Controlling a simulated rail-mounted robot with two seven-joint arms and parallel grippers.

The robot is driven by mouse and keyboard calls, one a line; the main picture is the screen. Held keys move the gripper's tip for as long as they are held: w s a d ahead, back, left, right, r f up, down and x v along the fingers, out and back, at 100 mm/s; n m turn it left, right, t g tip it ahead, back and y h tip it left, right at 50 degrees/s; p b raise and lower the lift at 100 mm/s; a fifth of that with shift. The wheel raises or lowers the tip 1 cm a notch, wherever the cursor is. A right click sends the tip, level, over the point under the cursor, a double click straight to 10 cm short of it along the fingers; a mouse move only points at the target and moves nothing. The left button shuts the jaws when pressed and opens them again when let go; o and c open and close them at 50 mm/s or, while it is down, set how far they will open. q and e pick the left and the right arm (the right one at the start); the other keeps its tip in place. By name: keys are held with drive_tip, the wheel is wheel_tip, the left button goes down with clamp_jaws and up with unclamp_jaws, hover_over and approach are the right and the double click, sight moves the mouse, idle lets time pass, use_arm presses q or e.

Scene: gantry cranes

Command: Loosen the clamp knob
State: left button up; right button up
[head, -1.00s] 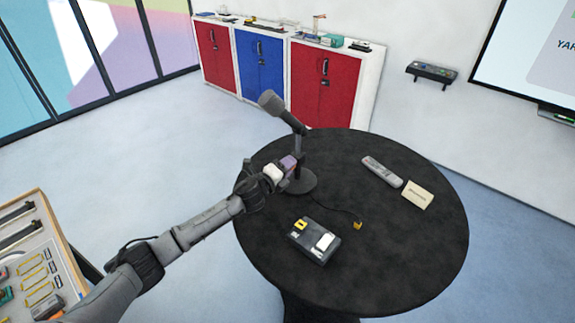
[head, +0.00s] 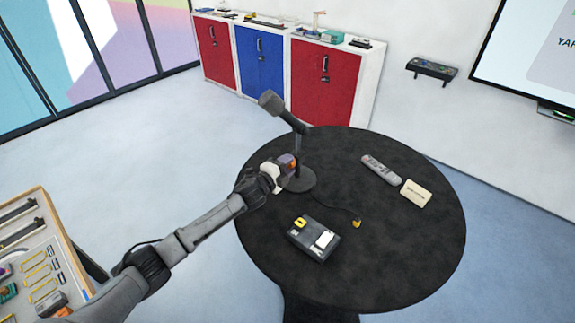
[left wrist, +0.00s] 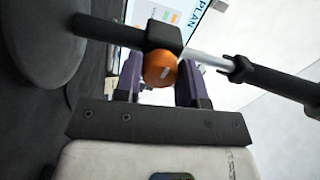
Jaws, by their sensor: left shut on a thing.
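The clamp knob is an orange round knob (left wrist: 160,68) on a black clamp block (left wrist: 163,37) of the microphone stand, seen in the left wrist view. My left gripper (left wrist: 158,82) has its two purple fingers on either side of the knob and is shut on it. In the head view the left gripper (head: 288,162) reaches the stand's post from the left, and its hand hides most of the knob. The microphone (head: 271,102) tilts up to the left on top of the stand. The round stand base (head: 300,183) rests on the table. My right gripper is not in view.
The round black table (head: 400,255) also holds a small dark box (head: 314,238), a cable with a yellow plug (head: 356,224), a remote (head: 381,169) and a card (head: 415,193). A tool board (head: 35,270) is at lower left. The table's front right is clear.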

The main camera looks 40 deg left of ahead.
use_arm(q)
drive_tip(key=o, duration=0.9)
drive_tip(key=shift+o, duration=0.2)
drive_tip(key=s+b, duration=0.2)
drive_tip(key=s, duration=1.2)
drive_tip(key=shift+a+b, duration=0.15)
drive_tip(key=shift+b, duration=0.15)
drive_tip(key=shift+w, duration=0.1)
